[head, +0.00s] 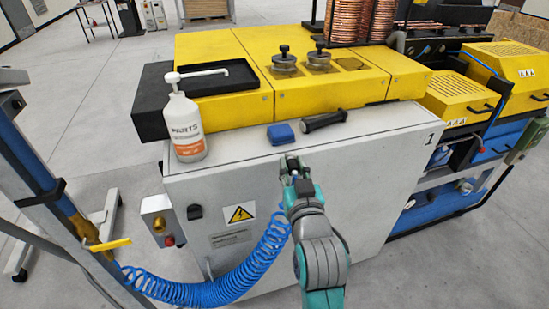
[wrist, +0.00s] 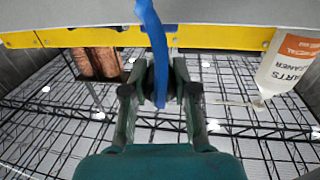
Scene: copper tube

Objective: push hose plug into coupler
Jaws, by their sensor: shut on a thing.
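My gripper (head: 291,163) is in front of the upper edge of the white cabinet. In the wrist view my gripper (wrist: 161,85) is shut on the blue hose (wrist: 152,28), which runs between its fingertips. The hose's plug cannot be made out. In the head view the coiled blue hose (head: 225,288) hangs from the left post and rises to behind my arm, where its end is hidden. A yellow-handled valve (head: 108,244) sits on the post near the hose's lower end. I cannot identify the coupler for certain; a small black fitting (head: 195,212) is on the cabinet front.
On the white cabinet (head: 375,190) stand a cleaner bottle (head: 184,128), a blue block (head: 281,133) and a black-handled tool (head: 323,121). A yellow machine (head: 230,50) is behind them. A switch box (head: 160,220) juts out at left. The bottle also shows in the wrist view (wrist: 285,65).

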